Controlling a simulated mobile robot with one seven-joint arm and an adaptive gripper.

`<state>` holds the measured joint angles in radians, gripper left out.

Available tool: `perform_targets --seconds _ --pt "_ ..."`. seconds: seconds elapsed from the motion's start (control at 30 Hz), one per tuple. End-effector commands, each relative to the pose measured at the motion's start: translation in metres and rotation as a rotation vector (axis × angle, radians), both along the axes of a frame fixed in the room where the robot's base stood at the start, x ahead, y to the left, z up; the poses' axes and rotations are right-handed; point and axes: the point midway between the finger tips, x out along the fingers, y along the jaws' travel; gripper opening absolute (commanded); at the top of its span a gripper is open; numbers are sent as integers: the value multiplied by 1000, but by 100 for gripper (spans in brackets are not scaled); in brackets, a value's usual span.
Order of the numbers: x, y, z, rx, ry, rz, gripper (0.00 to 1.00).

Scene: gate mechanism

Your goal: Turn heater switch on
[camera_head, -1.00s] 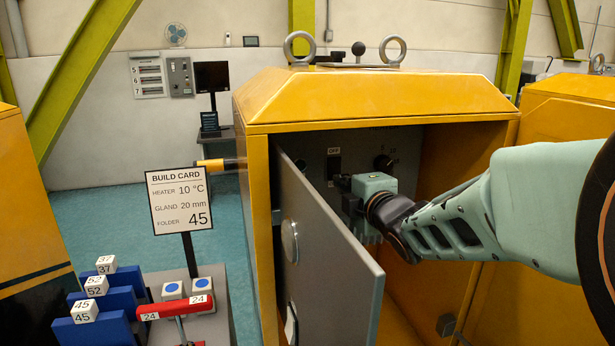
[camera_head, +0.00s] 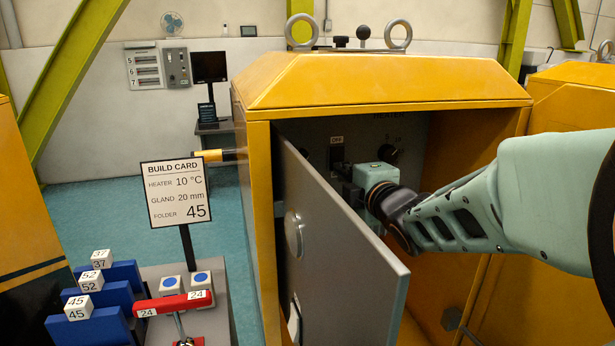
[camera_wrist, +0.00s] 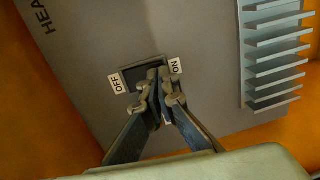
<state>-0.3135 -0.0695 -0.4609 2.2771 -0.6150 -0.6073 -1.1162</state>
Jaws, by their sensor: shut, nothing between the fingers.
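The heater switch (camera_wrist: 132,75) is a dark rocker on the grey panel inside the yellow cabinet. In the wrist view it lies between an OFF label (camera_wrist: 118,84) and an ON label (camera_wrist: 175,66). My gripper (camera_wrist: 158,84) is shut and empty. Its fingertips are over the ON end of the switch and hide part of it; I cannot tell whether they touch it or which way the rocker is tipped. In the head view the switch (camera_head: 336,156) shows below its OFF label, with my gripper (camera_head: 346,188) just below it; the ON label is hidden.
The cabinet door (camera_head: 340,240) stands open at the left, close to my gripper. A finned grey part (camera_wrist: 275,55) is at the wrist view's right. A build card (camera_head: 178,193) reads heater 10 °C.

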Motion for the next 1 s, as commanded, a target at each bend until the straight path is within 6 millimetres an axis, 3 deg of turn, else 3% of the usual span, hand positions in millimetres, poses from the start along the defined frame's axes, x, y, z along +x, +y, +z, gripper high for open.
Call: perform_targets --seconds 0.03,0.27,1.0 --pt "1 0 -7 2 -13 -1 0" --pt "5 1 -9 11 -62 1 0" --pt "-1 0 6 -2 13 1 0"
